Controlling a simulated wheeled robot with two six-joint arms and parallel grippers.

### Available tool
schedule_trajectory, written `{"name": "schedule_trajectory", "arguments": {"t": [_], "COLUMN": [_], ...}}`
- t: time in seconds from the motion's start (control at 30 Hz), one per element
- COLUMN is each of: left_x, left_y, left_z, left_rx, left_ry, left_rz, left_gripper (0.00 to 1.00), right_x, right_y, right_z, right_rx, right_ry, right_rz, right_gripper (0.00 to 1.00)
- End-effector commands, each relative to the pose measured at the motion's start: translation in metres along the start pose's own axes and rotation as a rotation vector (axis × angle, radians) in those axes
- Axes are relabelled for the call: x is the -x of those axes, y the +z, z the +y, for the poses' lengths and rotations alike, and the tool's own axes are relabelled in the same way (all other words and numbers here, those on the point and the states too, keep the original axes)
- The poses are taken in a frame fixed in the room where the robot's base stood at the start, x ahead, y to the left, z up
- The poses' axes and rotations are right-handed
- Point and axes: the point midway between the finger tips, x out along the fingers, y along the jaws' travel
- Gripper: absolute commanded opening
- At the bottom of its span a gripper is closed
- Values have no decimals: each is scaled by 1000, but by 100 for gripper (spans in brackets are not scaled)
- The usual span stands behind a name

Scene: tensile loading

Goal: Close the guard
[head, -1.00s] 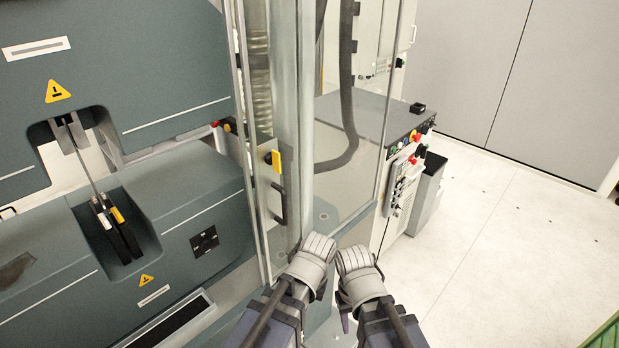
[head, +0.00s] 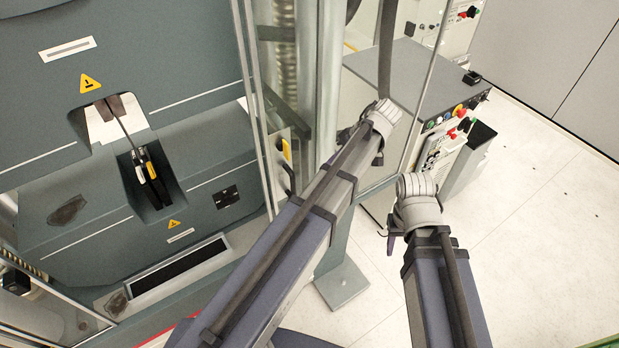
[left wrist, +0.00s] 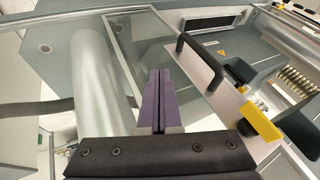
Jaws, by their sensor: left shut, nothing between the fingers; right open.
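The guard is a clear panel in a metal frame (head: 258,120), standing to the right of the dark grey testing machine. Its black handle (head: 288,178) and yellow latch (head: 286,150) sit on the frame edge. In the left wrist view the handle (left wrist: 202,62) is right of my left gripper (left wrist: 155,100), apart from it, with the yellow latch (left wrist: 262,122) lower right. My left gripper is shut and empty over the glass. In the head view its wrist (head: 380,115) reaches past the handle. My right gripper (head: 394,240) is open at centre right, fingers mostly hidden.
The dark grey machine (head: 175,70) with a thin specimen (head: 122,122) fills the left. Another framed clear panel (head: 50,305) is at lower left. A control cabinet (head: 420,85) with buttons stands behind my arms. Pale floor (head: 540,220) is free at right.

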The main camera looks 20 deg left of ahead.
Motion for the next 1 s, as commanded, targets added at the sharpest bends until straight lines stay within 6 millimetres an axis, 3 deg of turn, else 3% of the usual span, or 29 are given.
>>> {"name": "schedule_trajectory", "arguments": {"t": [0.17, 0.7, 0.8, 1.0], "left_x": [-19, -107, -112, -121], "left_y": [3, 3, 4, 4], "left_z": [2, 2, -16, -29], "left_rx": [-1, -2, -2, -3], "left_ry": [1, 1, 0, 2], "left_rz": [0, 0, -1, 0], "left_gripper": [0, 0, 0, 0], "right_x": [-18, -90, -87, -90], "right_y": [-1, -6, -6, -6], "right_z": [-2, -8, -8, -8], "right_rx": [5, 3, 3, 4], "right_ry": [1, 1, 1, 1], "right_rz": [1, 4, 4, 4], "right_gripper": [47, 47, 47, 47]}}
